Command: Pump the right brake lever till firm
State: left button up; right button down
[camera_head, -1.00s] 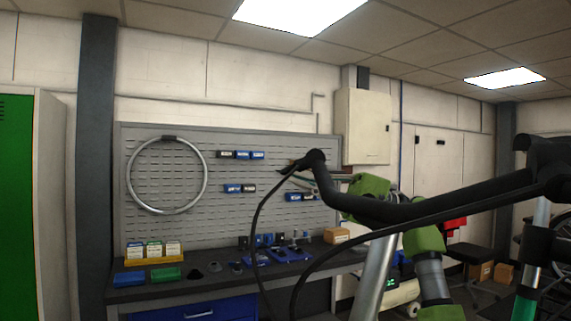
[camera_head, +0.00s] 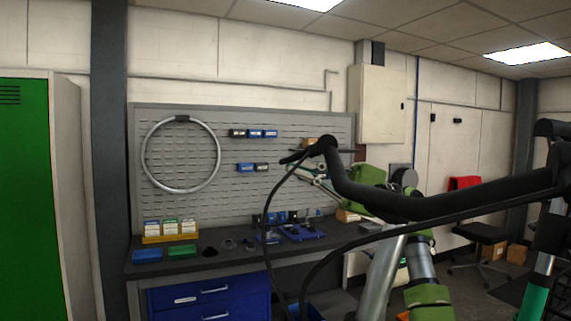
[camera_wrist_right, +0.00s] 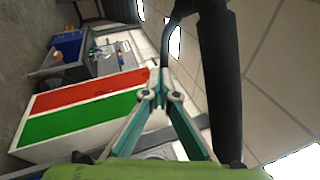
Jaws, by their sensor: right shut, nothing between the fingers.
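The black handlebar (camera_head: 430,203) crosses the right half of the head view, its near grip ending at the left. The dark right brake lever (camera_head: 292,158) juts left from that end, with a cable hanging below. In the wrist view, the black grip (camera_wrist_right: 222,80) runs down the right side, and the curved lever (camera_wrist_right: 170,35) comes down beside it towards my fingertips. My right gripper (camera_head: 308,171) is behind the bar, close by the lever. In the wrist view its fingers (camera_wrist_right: 159,75) meet, shut and empty. I cannot tell whether they touch the lever. My left gripper is out of view.
A grey workbench (camera_head: 225,262) with blue and green trays stands behind, below a pegboard (camera_head: 225,150) with a hanging wheel rim (camera_head: 150,180). A green locker (camera_head: 25,195) is at the left. Black cables (camera_head: 268,235) loop below the handlebar.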

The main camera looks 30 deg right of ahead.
jog(key=shift+a+f, duration=0.15)
jog(key=shift+a, duration=0.05)
dwell(0.3)
jog(key=v, duration=0.7)
jog(key=shift+s+d, duration=0.25)
jog(key=shift+a, duration=0.1)
dwell(0.9)
